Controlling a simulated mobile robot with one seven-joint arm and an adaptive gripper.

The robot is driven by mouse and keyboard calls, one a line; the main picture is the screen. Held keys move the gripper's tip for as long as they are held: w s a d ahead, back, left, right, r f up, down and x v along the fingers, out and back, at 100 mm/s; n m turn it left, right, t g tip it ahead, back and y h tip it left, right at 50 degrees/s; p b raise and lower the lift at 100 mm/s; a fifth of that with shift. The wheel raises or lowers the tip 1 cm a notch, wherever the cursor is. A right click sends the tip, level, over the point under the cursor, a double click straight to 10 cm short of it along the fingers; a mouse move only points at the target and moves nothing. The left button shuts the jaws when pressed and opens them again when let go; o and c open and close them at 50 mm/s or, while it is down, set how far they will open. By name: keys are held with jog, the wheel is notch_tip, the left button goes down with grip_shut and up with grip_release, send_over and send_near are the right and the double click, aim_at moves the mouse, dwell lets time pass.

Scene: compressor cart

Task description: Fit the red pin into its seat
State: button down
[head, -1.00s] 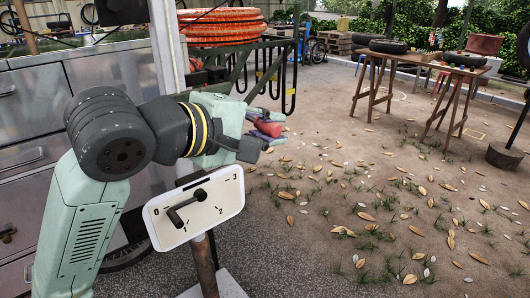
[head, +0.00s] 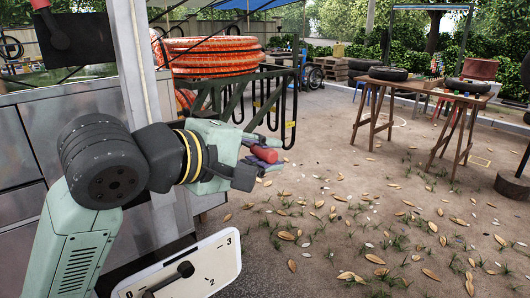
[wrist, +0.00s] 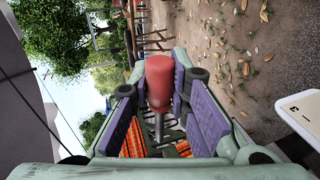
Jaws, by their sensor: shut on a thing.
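The red pin (head: 266,154) is held at the tip of my gripper (head: 258,163), out in front of the grey metal cabinet. In the wrist view the pin's red grip (wrist: 158,80) and thin metal shank (wrist: 159,127) show between the purple finger pads. My gripper (wrist: 160,95) is shut on the pin. The pin touches nothing else that I can see. I cannot make out its seat in either view.
A white dial plate (head: 212,262) with numbers and a black lever stands below my arm. A rack (head: 257,92) with orange hose coils (head: 212,57) is behind the gripper. A wooden table (head: 420,88) stands far right. Open leaf-strewn ground lies between.

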jog(key=shift+s, duration=0.15)
jog(key=shift+b, duration=0.35)
jog(key=shift+w+a+b, duration=0.2)
jog(key=shift+w+a, duration=0.7)
jog(key=shift+w, duration=0.3)
jog(key=shift+w+a+b, duration=0.2)
jog(key=shift+w+a, duration=0.65)
jog(key=shift+w, duration=0.3)
jog(key=shift+b, duration=0.8)
jog(key=shift+w+a, duration=0.75)
jog(key=shift+w, duration=0.3)
jog(key=shift+w+a, duration=0.75)
jog(key=shift+w, duration=0.25)
dwell(0.3)
jog(key=c, duration=1.4)
grip_release()
jog(key=shift+c, duration=0.2)
